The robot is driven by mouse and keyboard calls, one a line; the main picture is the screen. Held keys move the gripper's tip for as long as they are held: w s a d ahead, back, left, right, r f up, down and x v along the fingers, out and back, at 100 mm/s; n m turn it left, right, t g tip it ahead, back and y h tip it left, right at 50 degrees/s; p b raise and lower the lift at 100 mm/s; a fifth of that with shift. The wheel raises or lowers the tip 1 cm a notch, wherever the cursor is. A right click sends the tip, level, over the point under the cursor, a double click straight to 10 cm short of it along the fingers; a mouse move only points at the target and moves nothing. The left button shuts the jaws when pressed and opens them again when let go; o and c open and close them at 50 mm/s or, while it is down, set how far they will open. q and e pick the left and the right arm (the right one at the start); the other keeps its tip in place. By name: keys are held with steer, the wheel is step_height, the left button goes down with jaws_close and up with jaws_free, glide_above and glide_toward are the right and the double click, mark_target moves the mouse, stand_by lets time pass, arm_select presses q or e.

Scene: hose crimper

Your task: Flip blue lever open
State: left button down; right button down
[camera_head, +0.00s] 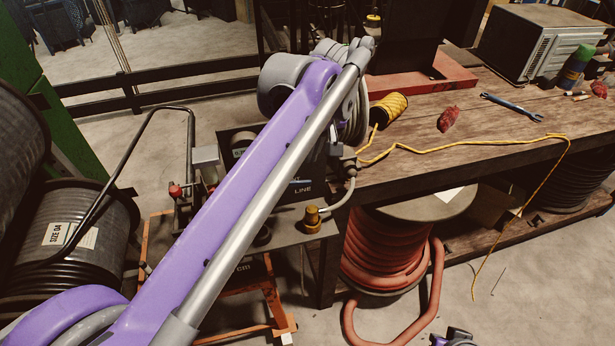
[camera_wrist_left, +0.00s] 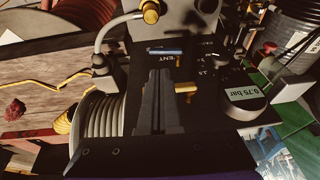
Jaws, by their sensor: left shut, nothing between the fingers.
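The blue lever (camera_wrist_left: 166,52) lies across the dark machine panel in the left wrist view, beside white lettering that ends in "ENT". My left gripper (camera_wrist_left: 154,78) shows as two dark fingers pressed together and empty. In the picture its tips point toward the blue lever and end just below it; whether they touch cannot be told. In the head view my purple left arm reaches over the machine (camera_head: 290,235) and hides much of its panel. The blue lever cannot be clearly made out there. My right gripper is not clearly seen.
A brass-coloured handle (camera_wrist_left: 187,88) sits right of the fingers. A label reading 0.75 bar (camera_wrist_left: 244,94) is farther right. The wooden bench (camera_head: 430,165) beside the machine holds yellow rope (camera_head: 387,110) and a wrench (camera_head: 512,106). A red hose reel (camera_head: 385,250) stands below.

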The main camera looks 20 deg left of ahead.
mark_target(305, 181)
arm_select(q)
steer(key=x, duration=1)
steer(key=shift+w+r, duration=0.1)
steer(key=shift+w, duration=0.2)
steer(key=shift+w+d+f, duration=0.15)
steer(key=shift+d+f, duration=0.05)
steer(key=shift+f, duration=0.1)
stand_by(0.3)
steer(key=shift+r+p, duration=0.35)
steer(key=shift+r, duration=0.45)
